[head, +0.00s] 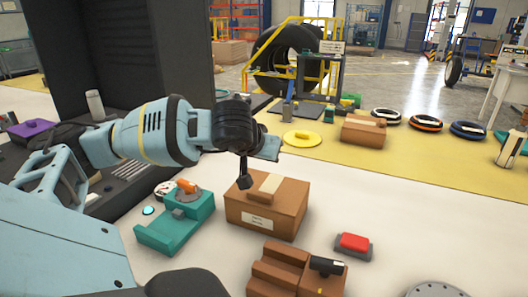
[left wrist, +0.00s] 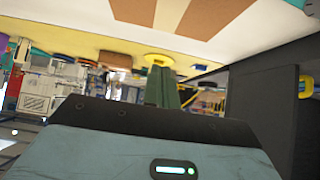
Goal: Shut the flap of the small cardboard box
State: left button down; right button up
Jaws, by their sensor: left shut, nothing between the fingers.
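The small cardboard box (head: 262,213) stands on the pale floor in the middle of the head view, with a white label on its front. A brown surface with a pale stripe (left wrist: 172,15), apparently the box top, crosses the upper edge of the left wrist view. My left gripper (head: 244,181) points down at the left part of the box top, shut and empty. I cannot tell whether its tip touches the cardboard. My right gripper is in neither view.
A teal tool-like object (head: 178,222) stands close left of the box. A brown stepped block (head: 280,270) is in front, and a red-topped block (head: 353,244) lies to the right. A second carton (head: 363,131) and several tyres are farther back.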

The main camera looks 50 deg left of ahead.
pick_arm(q)
jog(key=shift+r+p, duration=0.35)
jog(key=shift+r, duration=0.25)
notch_tip(320, 180, up, 5)
jog(key=p, duration=0.3)
jog(key=s+d+f+b, duration=0.4)
jog(key=s+b, duration=0.4)
jog(key=b, duration=0.3)
jog(key=shift+d+f, duration=0.2)
jog(key=shift+d, duration=0.15)
jog(key=shift+s, duration=0.1)
